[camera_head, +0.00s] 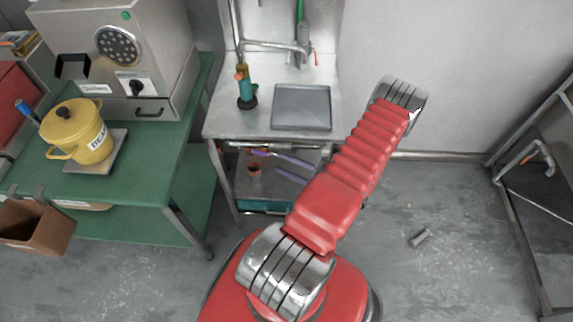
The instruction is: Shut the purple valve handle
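Under the sink counter, a small purple piece (262,153) with an orange end shows near the shelf's upper edge; it may be the valve handle, but it is too small to tell its position. Two longer lavender bars (291,174) slant beside it, partly hidden by my red arm. My arm rises from the bottom middle to a chrome joint at the upper right. My gripper is not visible, so its state and its distance from the purple piece cannot be seen.
The steel sink counter (222,124) stands at the back, with a teal-and-orange tool (245,88) and a grey tray (302,107) on it. Grey floor (455,205) is mostly clear at right, before a metal rack (540,190).

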